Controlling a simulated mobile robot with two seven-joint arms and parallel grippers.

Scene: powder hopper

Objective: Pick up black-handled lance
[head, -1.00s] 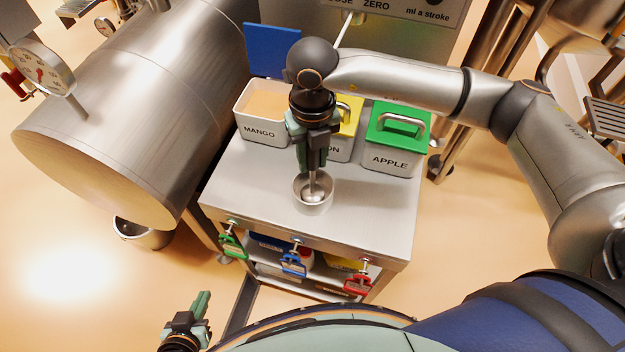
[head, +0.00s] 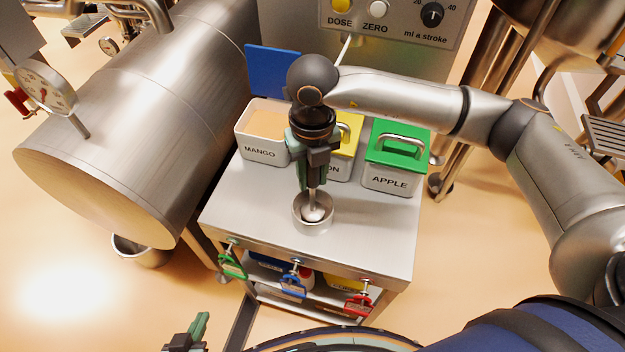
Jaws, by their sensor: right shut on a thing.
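I cannot make out a black-handled lance in the head view. My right gripper (head: 312,186) points straight down over the counter and is shut on a thin metal utensil (head: 315,212), whose rounded end sits inside a small steel cup (head: 314,226). The utensil's upper part is hidden by the fingers. My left gripper (head: 198,335) shows only partly at the bottom edge, low and apart from everything. Its jaw opening cannot be told.
On the steel counter (head: 240,205) stand the open MANGO bin (head: 262,155), a yellow-lidded bin (head: 347,140) and the green-lidded APPLE bin (head: 392,165). A large steel tank (head: 125,130) fills the left.

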